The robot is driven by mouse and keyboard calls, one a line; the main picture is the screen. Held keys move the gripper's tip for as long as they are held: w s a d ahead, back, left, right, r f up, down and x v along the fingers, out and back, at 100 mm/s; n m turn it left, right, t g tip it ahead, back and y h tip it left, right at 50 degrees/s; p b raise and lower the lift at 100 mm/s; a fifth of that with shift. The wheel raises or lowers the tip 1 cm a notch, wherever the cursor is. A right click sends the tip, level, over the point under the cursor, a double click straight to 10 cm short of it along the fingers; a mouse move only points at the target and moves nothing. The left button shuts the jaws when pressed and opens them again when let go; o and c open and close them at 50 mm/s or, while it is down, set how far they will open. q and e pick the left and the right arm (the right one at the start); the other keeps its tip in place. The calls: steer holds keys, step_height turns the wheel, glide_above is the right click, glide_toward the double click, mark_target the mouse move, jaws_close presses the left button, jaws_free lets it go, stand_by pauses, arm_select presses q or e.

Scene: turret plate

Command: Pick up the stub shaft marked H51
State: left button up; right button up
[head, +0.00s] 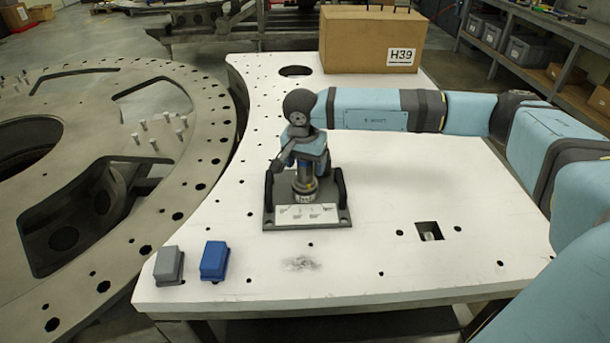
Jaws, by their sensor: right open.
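A short metal stub shaft (305,190) stands upright in a dark cradle (342,205) with two raised side handles and a white label plate, on the white table. Its small marking is too small to read for certain. My right gripper (305,168) points down from above at the shaft's upper part, its jaws open. The gripper hides the shaft's top, and I cannot tell whether the fingers touch it. My left gripper is not in view.
A brown case labelled H39 (360,42) stands at the back of the white table (400,270). A grey block (168,265) and a blue block (214,260) sit front left. A square opening (429,231) is at right. A large perforated metal ring (115,245) lies left.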

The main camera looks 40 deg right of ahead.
steer(key=c, duration=1.2)
steer(key=shift+r, duration=0.1)
jaws_close()
